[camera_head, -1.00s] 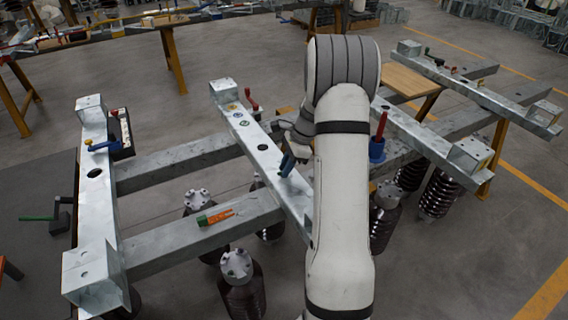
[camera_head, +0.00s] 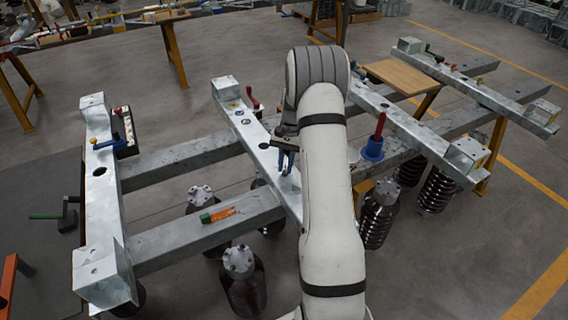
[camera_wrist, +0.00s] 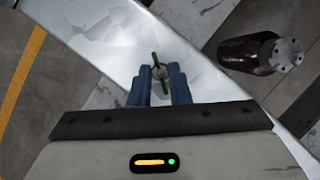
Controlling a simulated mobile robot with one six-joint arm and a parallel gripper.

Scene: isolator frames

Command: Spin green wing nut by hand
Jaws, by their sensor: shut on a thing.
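The green wing nut (camera_wrist: 159,73) sits on a pale galvanised beam in the wrist view, with a grey hub and two thin green wings, one pointing away and one back toward my gripper. My gripper (camera_wrist: 159,88) has its two blue fingers on either side of it, shut on it near the fingertips. In the head view my gripper (camera_head: 285,157) points down onto the middle beam (camera_head: 247,127) of the frame. The wing nut cannot be made out there behind the fingers.
An orange-and-green tool (camera_head: 218,215) lies on the near crossbeam. A red rod in a blue base (camera_head: 374,145) stands right of my arm. A red-handled clamp (camera_head: 252,97) is at the middle beam's far end.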

